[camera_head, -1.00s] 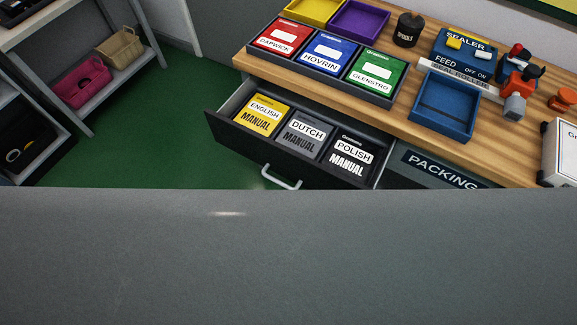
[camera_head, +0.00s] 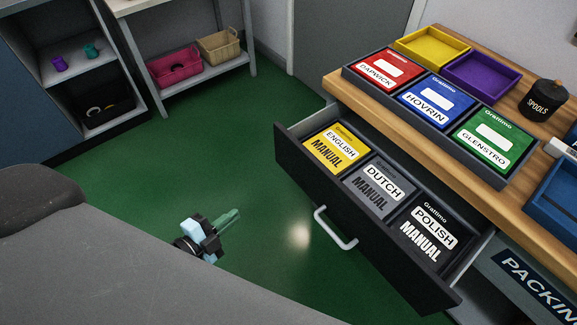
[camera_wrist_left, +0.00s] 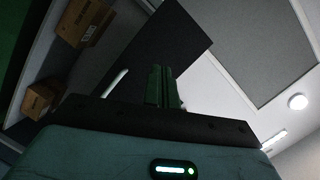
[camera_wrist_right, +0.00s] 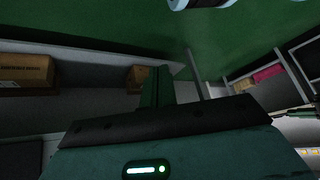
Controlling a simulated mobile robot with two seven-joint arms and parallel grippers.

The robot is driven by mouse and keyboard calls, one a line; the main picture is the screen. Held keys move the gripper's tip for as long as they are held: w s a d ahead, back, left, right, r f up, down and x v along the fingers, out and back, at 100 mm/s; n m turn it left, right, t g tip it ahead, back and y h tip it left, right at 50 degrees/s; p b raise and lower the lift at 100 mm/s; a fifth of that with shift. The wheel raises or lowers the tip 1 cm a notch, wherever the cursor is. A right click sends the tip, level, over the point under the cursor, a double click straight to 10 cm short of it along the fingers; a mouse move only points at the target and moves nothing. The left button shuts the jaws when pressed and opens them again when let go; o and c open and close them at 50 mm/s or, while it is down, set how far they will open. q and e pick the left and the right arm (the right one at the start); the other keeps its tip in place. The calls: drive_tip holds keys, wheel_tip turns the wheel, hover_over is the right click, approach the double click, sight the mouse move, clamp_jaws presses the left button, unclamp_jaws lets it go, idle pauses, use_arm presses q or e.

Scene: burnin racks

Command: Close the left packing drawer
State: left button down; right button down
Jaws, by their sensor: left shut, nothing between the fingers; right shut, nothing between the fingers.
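The left packing drawer (camera_head: 352,234) is pulled open below the wooden bench, at the right of the head view. Its dark front carries a light handle (camera_head: 335,228). In it lie the yellow English manual (camera_head: 337,150), the grey Dutch manual (camera_head: 373,186) and the black Polish manual (camera_head: 427,236). My left gripper (camera_head: 228,219) is over the green floor in the picture, left of the handle and apart from it. Its green fingers show together and empty in the left wrist view (camera_wrist_left: 160,86). My right gripper shows only in the right wrist view (camera_wrist_right: 158,88), with its fingers shut and empty.
A shelf (camera_head: 205,74) with baskets stands at the back left. Green floor lies open before the drawer.

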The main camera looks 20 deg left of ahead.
use_arm(q)
drive_tip(key=w+a+r+m+h+b, duration=0.1)
drive_tip(key=w+r+m+h+b, duration=0.15)
drive_tip(key=w+m, duration=0.45)
drive_tip(key=m+h, duration=0.1)
approach(292, 155)
drive_tip(key=shift+t, duration=0.3)
drive_tip(key=x, duration=0.7)
drive_tip(key=shift+s+f, duration=0.1)
drive_tip(key=shift+f, duration=0.2)
